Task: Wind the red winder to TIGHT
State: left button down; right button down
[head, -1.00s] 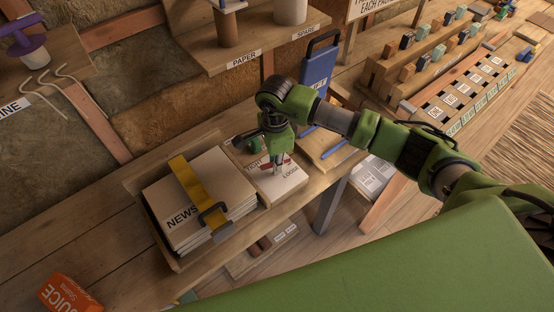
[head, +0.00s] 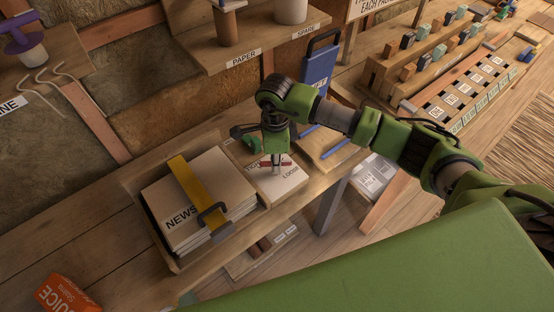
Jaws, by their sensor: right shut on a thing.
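My left gripper is not in view.
Left of the board, a tray (head: 152,226) holds a newspaper stack (head: 195,190) under a yellow strap (head: 190,184). A blue board (head: 319,77) stands behind. An orange juice carton (head: 67,294) lies at lower left.

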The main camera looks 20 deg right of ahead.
jog(key=shift+m, duration=0.6)
jog(key=shift+m, duration=0.8)
jog(key=shift+m+b, duration=0.3)
jog(key=shift+m, duration=0.3)
jog(key=shift+m, duration=1)
